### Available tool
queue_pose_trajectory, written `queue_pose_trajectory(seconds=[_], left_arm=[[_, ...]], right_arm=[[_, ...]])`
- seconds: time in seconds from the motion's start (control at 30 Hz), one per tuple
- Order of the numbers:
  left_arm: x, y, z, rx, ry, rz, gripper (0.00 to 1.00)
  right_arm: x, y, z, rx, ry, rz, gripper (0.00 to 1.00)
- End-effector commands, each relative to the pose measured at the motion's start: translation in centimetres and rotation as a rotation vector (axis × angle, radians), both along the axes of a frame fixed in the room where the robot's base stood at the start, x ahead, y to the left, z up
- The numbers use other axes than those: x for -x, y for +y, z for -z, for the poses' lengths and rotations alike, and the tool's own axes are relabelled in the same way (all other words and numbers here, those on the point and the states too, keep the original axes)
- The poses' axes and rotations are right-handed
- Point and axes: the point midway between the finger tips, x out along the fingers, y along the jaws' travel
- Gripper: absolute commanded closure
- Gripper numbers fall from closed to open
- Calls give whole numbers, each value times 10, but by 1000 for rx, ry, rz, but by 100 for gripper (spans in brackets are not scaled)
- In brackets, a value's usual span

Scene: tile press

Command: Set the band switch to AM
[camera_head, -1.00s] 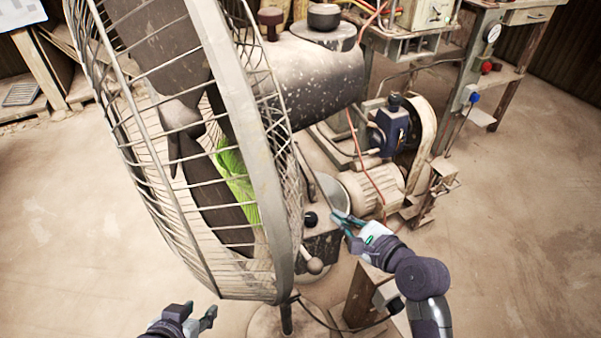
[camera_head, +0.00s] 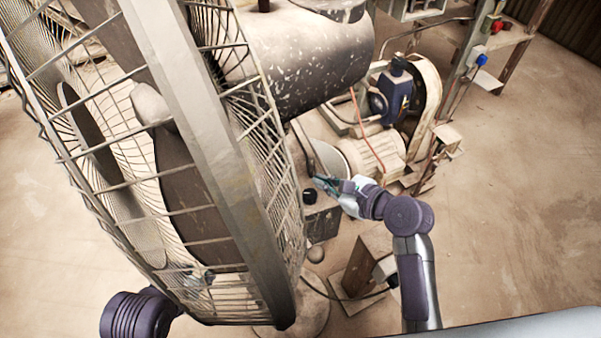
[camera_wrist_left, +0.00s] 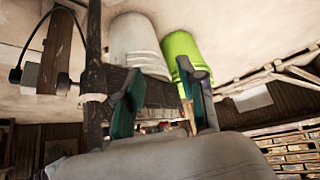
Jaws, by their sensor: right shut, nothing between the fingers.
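I cannot make out a band switch or an AM mark in either view. My right gripper (camera_head: 326,186) is shut and empty, in front of the motor and close to a small black knob (camera_head: 309,196) by the fan's rear; I cannot tell whether it touches anything. My left arm comes in at the lower left of the head view, and its gripper is mostly hidden behind the fan's wire cage. In the left wrist view my left gripper (camera_wrist_left: 160,76) is open, with its two teal-lined fingers apart and nothing held between them.
A large caged fan (camera_head: 212,150) fills the left of the head view. Behind it stand a motor (camera_head: 372,155) and a blue-bodied machine (camera_head: 396,92). White (camera_wrist_left: 138,42) and green (camera_wrist_left: 182,48) buckets show in the wrist view. Floor at right is clear.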

Motion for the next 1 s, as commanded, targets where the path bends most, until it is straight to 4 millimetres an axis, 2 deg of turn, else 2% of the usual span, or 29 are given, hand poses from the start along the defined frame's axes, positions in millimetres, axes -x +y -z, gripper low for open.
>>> queue_pose_trajectory(seconds=[0.1, 0.3, 0.5, 0.73, 1.0], left_arm=[[-22, -8, -9, 27, -127, 10, 60], [-55, -21, -36, 77, -347, 25, 60], [-77, -31, -67, 125, -550, 39, 60], [-88, -37, -91, 158, -690, 48, 60], [-90, -38, -98, 165, -721, 50, 60]], right_arm=[[-11, 10, 8, -1, -1, 0, 100], [-28, 25, 18, -1, -1, 0, 100], [-42, 38, 26, -1, -1, 0, 100], [-52, 46, 30, 1, -1, -1, 100], [-54, 48, 31, 1, -1, 0, 100]])
